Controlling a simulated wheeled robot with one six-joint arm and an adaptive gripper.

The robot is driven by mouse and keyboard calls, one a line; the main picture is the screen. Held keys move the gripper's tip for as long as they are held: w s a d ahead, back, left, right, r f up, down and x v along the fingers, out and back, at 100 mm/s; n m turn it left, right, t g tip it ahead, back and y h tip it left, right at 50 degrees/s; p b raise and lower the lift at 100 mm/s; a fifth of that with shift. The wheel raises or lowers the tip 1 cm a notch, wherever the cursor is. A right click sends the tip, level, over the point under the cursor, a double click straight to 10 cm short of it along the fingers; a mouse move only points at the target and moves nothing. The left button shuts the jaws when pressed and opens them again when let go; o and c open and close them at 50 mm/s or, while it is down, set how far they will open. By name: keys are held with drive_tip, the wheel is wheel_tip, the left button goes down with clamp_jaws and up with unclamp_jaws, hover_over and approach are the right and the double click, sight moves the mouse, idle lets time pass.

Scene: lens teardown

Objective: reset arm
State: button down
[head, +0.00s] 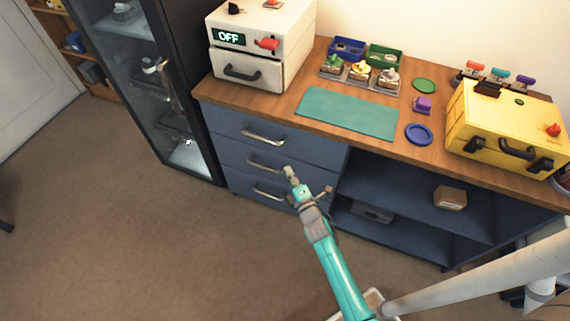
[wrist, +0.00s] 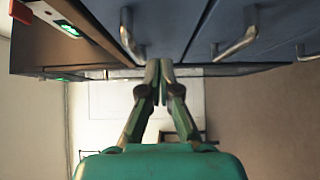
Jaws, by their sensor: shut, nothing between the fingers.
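My teal arm reaches up from the bottom of the head view toward the blue drawer cabinet (head: 225,122). My gripper (head: 289,170) is in front of the drawers, near the middle drawer handle (head: 265,164). In the wrist view my gripper (wrist: 158,65) has its two fingers together with nothing between them. A drawer handle (wrist: 130,40) shows just above and left of the fingertips there. I cannot tell whether the fingertips touch the cabinet. All three drawers look shut.
The wooden counter holds a white box reading OFF (head: 258,45), a green mat (head: 348,112), a blue ring (head: 418,133) and a yellow case (head: 500,120). A dark glass cabinet (head: 150,80) stands at left. An open shelf holds a cardboard box (head: 450,198). Carpet at left is clear.

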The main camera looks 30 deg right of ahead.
drive_tip(key=s, duration=0.3)
drive_tip(key=shift+s+a, duration=0.25)
drive_tip(key=s+a+r+m, duration=0.1)
drive_tip(key=s+a+m, duration=0.2)
drive_tip(key=s, duration=0.4)
drive_tip(key=s+a+r+m+g+y, duration=0.1)
drive_tip(key=s+a+m, duration=0.15)
drive_tip(key=s, duration=0.55)
drive_tip(key=s+a+r+m, duration=0.2)
drive_tip(key=s+a, duration=0.1)
drive_tip(key=s, duration=0.4)
drive_tip(key=s+a+r+m+g+y, duration=0.1)
drive_tip(key=s+a+r+m+g, duration=0.1)
drive_tip(key=s+r+m, duration=0.6)
drive_tip(key=s+r, duration=0.6)
drive_tip(key=s, duration=0.2)
drive_tip(key=shift+s+a+r+m+y, duration=0.25)
drive_tip(key=shift+s+a+m+y, duration=0.05)
drive_tip(key=shift+s+m+y, duration=0.1)
